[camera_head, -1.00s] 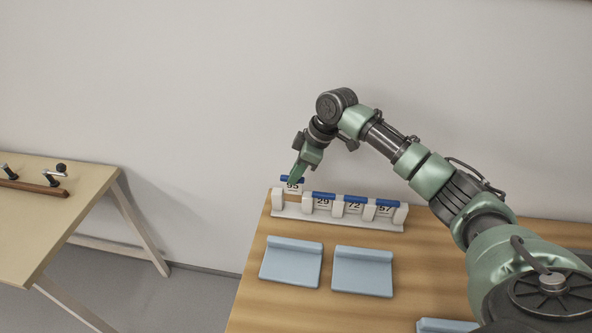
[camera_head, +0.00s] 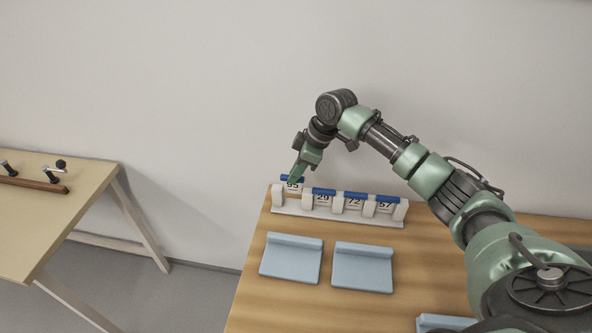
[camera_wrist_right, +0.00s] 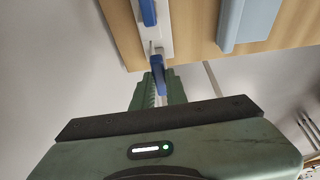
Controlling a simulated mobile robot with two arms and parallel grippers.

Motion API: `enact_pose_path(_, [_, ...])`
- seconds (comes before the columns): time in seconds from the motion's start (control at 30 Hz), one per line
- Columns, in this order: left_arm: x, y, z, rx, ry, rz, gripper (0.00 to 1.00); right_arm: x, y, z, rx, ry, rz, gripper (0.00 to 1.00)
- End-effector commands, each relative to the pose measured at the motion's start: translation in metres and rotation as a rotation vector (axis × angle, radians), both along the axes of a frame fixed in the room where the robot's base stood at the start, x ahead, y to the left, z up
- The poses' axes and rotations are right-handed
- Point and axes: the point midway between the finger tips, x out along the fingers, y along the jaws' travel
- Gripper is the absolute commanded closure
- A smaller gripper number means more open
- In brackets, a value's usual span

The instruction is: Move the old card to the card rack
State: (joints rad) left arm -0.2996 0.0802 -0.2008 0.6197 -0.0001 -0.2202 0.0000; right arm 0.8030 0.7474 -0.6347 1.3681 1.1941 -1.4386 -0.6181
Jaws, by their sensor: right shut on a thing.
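The card rack (camera_head: 338,215) is a white stand with upright posts near the back left of the wooden table. Cards 29 (camera_head: 323,199), 72 (camera_head: 355,201) and 57 (camera_head: 385,205) with blue top edges sit in its slots. My right gripper (camera_head: 293,180) is shut on the blue top of card 95 (camera_head: 293,187), at the leftmost slot, a little higher than the other cards. In the right wrist view the blue edge of card 95 (camera_wrist_right: 158,80) is between the fingers (camera_wrist_right: 158,88). Whether its lower edge touches the rack's base is hard to tell. My left gripper is out of view.
Two light blue holders (camera_head: 292,260) (camera_head: 362,269) lie in front of the rack, and part of another (camera_head: 445,324) shows at the bottom edge. A separate table (camera_head: 60,220) with a brown bar (camera_head: 32,186) stands left, across a floor gap.

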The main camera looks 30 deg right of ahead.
Motion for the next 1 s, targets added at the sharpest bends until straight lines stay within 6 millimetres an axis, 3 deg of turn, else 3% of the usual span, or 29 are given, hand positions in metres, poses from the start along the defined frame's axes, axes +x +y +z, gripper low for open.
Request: enact_pose_path(1.0, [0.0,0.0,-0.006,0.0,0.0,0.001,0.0,0.0,0.0,-0.024,0.001,0.001,0.0,1.0])
